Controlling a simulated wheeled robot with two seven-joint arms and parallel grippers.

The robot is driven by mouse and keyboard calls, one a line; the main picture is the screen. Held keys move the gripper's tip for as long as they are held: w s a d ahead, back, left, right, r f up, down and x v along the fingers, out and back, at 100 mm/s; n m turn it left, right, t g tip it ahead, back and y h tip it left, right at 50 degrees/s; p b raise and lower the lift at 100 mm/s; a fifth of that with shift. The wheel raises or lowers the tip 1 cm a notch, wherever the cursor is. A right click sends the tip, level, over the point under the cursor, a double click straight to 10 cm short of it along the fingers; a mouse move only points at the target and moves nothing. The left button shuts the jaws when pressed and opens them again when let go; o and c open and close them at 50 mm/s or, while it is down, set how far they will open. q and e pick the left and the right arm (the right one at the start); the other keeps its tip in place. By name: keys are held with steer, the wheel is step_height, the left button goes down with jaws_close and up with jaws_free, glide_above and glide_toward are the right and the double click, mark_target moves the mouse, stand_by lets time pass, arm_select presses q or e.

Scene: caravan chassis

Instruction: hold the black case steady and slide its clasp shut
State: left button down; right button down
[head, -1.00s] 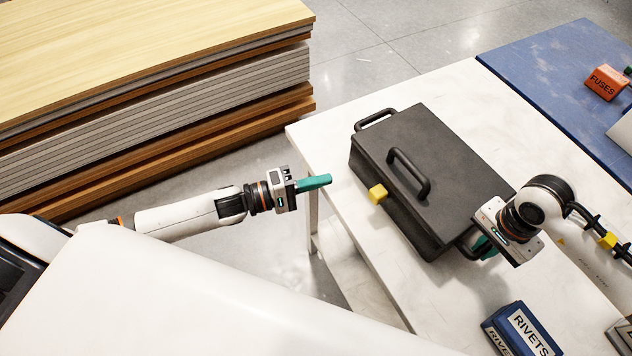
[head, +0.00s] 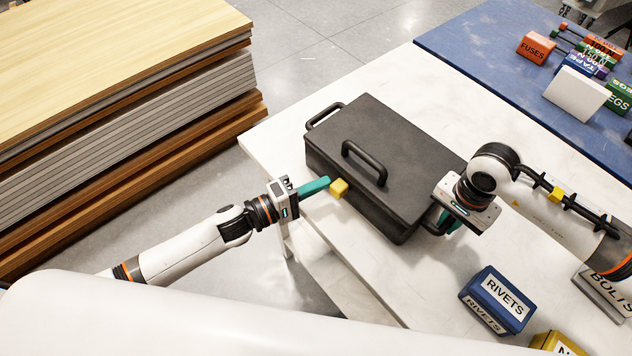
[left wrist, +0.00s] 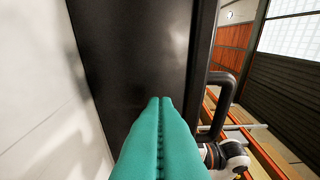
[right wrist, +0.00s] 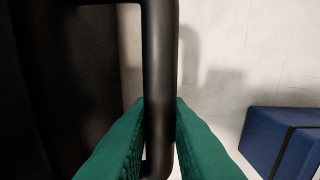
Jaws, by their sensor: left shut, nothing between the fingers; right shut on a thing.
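The black case (head: 400,150) lies on the white table with its lid down and a handle on top. Its yellow clasp (head: 339,188) sticks out from the long side facing me. My left gripper (head: 327,181) is shut and empty, its teal fingertips just left of the clasp; I cannot tell whether they touch it. In the left wrist view the shut fingers (left wrist: 160,102) point at the dark case side (left wrist: 135,50), and the clasp is not visible. My right gripper (head: 449,221) is shut on the case's right end handle (right wrist: 160,70), one finger on each side of the bar.
The white table (head: 400,290) has clear room in front of the case. A blue RIVETS box (head: 497,300) stands at the front right. A blue mat (head: 500,50) with several labelled boxes lies at the back right. Stacked boards (head: 120,130) stand at the left.

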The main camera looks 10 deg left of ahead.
mark_target(335, 194)
arm_select(q)
steer(key=shift+s+d, duration=1.15)
steer(key=shift+d, duration=0.3)
steer(key=shift+w+a, duration=0.2)
steer(key=shift+a, duration=0.1)
steer(key=shift+w+a, duration=0.9)
steer(key=shift+a, duration=0.2)
steer(key=shift+s+a+f, duration=0.1)
steer(key=shift+s+a, duration=0.05)
steer(key=shift+a, duration=0.3)
steer(key=shift+s+a+f, duration=0.1)
steer(key=shift+s+a, duration=0.05)
steer(key=shift+a, duration=0.25)
steer(key=v, duration=0.8)
steer(key=shift+a+r, duration=0.2)
steer(key=shift+a, duration=0.05)
steer(key=shift+s, duration=0.1)
arm_select(e)
steer(key=c, duration=1.3)
jaws_free()
